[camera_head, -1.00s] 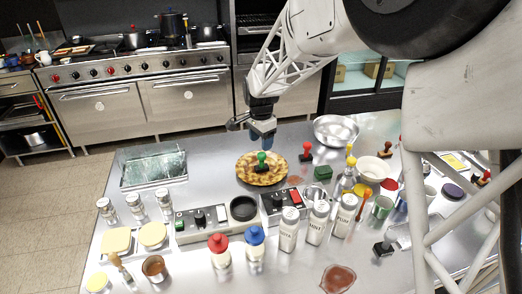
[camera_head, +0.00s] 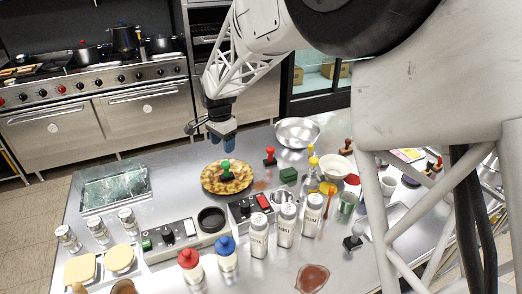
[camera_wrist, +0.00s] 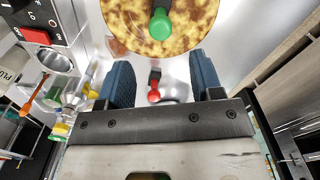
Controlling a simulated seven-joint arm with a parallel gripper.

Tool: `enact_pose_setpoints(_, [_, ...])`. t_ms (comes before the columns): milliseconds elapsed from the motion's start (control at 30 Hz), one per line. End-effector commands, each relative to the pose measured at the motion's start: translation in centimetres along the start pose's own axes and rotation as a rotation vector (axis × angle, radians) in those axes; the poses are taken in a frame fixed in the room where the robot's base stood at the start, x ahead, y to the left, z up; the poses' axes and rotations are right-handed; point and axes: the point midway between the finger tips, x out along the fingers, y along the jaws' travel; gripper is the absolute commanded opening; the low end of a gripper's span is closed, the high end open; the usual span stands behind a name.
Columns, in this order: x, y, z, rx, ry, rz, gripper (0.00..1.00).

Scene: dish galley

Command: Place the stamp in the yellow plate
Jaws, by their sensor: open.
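A green-knobbed stamp (camera_head: 227,167) stands on a round, mottled yellow-brown plate (camera_head: 213,186) in the head view. In the wrist view the green knob (camera_wrist: 160,24) shows on the plate (camera_wrist: 125,30) at the top. A red-knobbed stamp (camera_head: 270,154) stands on the counter to the right of the plate. In the wrist view a red stamp (camera_wrist: 154,95) shows between my fingers in the picture, apart from them. My gripper (camera_head: 223,147) is open and empty, with blue fingers pointing down, above the counter behind the plate. Its fingers also show in the wrist view (camera_wrist: 160,62).
A metal bowl (camera_head: 297,132) and a green block (camera_head: 288,175) are right of the plate. A black-handled stamp (camera_head: 352,242) stands at the front right. White shakers (camera_head: 285,224), a control box (camera_head: 170,238) and red and blue-capped bottles (camera_head: 227,255) crowd the front.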

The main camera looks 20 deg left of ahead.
Motion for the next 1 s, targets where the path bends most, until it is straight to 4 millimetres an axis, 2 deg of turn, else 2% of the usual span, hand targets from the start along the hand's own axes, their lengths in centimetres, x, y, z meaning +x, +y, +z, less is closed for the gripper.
enact_pose_setpoints(367, [-0.2, 0.4, -0.2, -0.001, 0.001, -0.002, 0.60])
enact_pose_setpoints(567, [-1.7, 3.0, -1.8, -0.011, 0.005, -0.009, 0.60])
enact_pose_setpoints(767, [-4.6, 8.7, -4.4, -0.039, 0.015, -0.024, 0.60])
enact_pose_setpoints(1000, [-8.3, 17.5, -7.1, -0.085, 0.036, -0.046, 0.60])
